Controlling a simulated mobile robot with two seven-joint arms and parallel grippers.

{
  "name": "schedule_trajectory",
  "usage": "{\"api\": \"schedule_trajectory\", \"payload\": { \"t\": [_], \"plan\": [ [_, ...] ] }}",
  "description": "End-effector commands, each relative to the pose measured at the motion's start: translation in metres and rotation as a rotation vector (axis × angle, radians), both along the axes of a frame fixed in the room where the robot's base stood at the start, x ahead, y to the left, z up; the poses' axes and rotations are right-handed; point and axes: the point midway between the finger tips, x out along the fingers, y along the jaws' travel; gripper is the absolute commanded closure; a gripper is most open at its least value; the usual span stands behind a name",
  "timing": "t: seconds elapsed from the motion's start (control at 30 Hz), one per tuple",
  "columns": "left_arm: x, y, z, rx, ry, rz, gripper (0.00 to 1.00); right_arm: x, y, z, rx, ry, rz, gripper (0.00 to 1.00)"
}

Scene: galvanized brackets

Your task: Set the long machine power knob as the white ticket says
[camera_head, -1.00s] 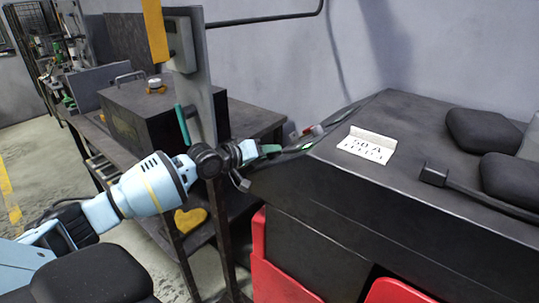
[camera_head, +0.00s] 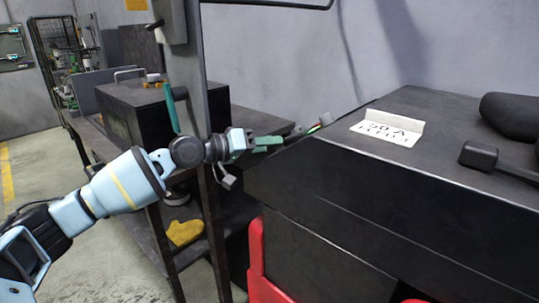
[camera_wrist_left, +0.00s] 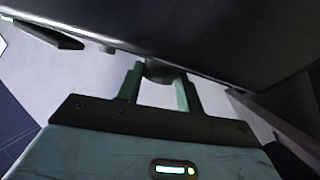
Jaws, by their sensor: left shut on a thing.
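The white ticket (camera_head: 388,128) stands on top of the dark machine (camera_head: 440,107). It bears a large line that looks like "50 A" and a smaller line too blurred to read. My left gripper (camera_head: 268,143) is at the machine's left end, with its green fingers against it. In the left wrist view its two fingers (camera_wrist_left: 160,85) are shut on a small dark rounded knob (camera_wrist_left: 160,71) at the edge of a dark panel. The knob's pointer and scale do not show, so its setting cannot be told. My right gripper is out of view.
A grey post (camera_head: 184,75) rises close behind my left wrist. Behind it a dark box (camera_head: 135,110) stands on a workbench. A yellow glove-like thing (camera_head: 185,232) lies on the lower shelf. A red part (camera_head: 258,265) is at the machine's front.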

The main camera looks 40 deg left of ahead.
Motion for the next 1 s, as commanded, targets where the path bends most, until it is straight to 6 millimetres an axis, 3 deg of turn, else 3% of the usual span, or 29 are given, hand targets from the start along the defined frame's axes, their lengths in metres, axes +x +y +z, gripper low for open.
{"api": "schedule_trajectory", "payload": {
  "t": [0.03,0.37,0.4,0.57,1.0],
  "plan": [
    [-0.001,0.000,-0.011,0.007,0.019,-0.006,0.86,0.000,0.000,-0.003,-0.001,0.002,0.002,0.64],
    [-0.001,-0.001,-0.006,0.007,0.012,-0.010,0.86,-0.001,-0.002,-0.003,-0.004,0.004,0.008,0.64],
    [-0.001,-0.001,-0.006,0.006,0.012,-0.011,0.62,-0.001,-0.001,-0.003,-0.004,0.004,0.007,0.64],
    [-0.001,-0.001,-0.003,0.005,0.006,-0.009,0.42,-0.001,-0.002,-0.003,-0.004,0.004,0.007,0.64],
    [0.000,-0.001,0.001,0.002,0.009,0.001,0.42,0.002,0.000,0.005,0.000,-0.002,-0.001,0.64]
  ]
}}
